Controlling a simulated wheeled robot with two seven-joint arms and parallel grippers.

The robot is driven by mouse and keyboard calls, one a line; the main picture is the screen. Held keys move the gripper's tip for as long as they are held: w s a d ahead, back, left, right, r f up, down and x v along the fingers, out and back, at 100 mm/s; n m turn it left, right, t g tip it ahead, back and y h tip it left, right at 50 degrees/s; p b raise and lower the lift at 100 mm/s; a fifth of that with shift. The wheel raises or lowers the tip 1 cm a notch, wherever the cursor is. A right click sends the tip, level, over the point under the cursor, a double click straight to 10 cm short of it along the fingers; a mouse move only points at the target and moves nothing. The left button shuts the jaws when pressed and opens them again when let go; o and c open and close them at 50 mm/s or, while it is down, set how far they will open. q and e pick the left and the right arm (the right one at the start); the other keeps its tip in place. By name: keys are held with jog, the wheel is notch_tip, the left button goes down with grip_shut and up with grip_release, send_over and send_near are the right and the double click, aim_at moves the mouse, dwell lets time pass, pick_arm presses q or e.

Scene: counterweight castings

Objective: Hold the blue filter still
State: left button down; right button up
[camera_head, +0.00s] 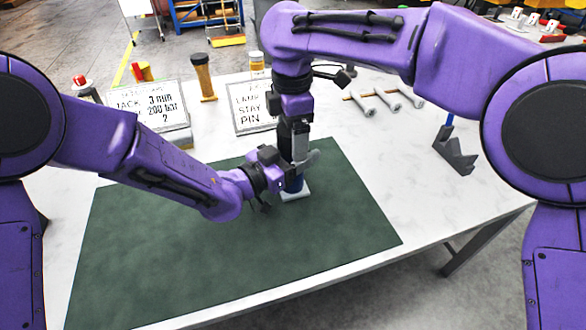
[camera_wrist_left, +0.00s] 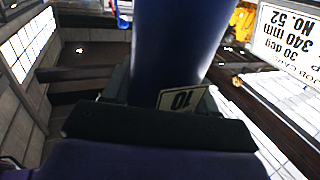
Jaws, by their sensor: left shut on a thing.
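The blue filter (camera_head: 294,186) stands upright on a small pale block (camera_head: 296,195) on the green mat; most of it is hidden by my grippers. My left gripper (camera_head: 279,181) reaches it from the left and is shut on it. In the left wrist view the filter (camera_wrist_left: 178,45) is a large blue cylinder at the jaws, with a small label reading 10 (camera_wrist_left: 181,98) low in front of it. My right gripper (camera_head: 300,158) points down directly above the filter, beside a grey piece (camera_head: 312,158). Whether its jaws are open or shut is unclear.
The green mat (camera_head: 200,260) is otherwise clear. Grey rod-like parts (camera_head: 385,99) and a dark angled bracket (camera_head: 455,155) lie at the right.

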jog(key=c, duration=1)
jog(key=m, duration=0.3)
jog(key=o, duration=1.2)
jog(key=shift+c, duration=0.2)
jog(key=shift+r, duration=2.35)
jog(key=shift+c, duration=0.5)
notch_tip(320, 180, up, 3)
jog(key=n, duration=0.3)
jog(key=shift+r, duration=0.15)
